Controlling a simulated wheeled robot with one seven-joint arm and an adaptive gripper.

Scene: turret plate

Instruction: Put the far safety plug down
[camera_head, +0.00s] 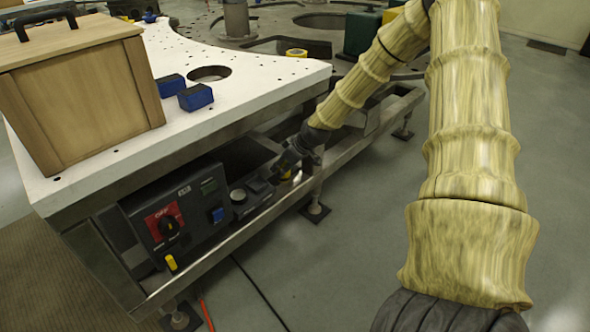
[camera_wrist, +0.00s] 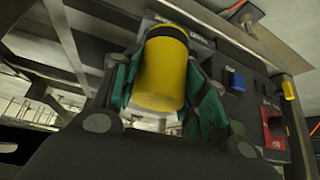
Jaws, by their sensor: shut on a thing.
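A yellow cylindrical safety plug (camera_wrist: 163,72) is held between the green-padded fingers of my gripper (camera_wrist: 167,92) in the wrist view. In the head view my gripper (camera_head: 292,160) is low beside the table's side, at the far end of the control boxes, with a little yellow of the plug (camera_head: 287,175) showing. I cannot tell whether the plug touches anything beneath it. A second, nearer yellow plug (camera_head: 171,263) hangs at the front of the dark control box (camera_head: 172,220) and also shows in the wrist view (camera_wrist: 289,90).
The control box has a red switch plate (camera_head: 163,222) and a blue button (camera_head: 217,215). A smaller box with a knob (camera_head: 238,196) is beside it. A metal rail (camera_head: 240,232) runs along the front. The white tabletop (camera_head: 250,85) overhangs; a wooden box (camera_head: 80,90) stands on it.

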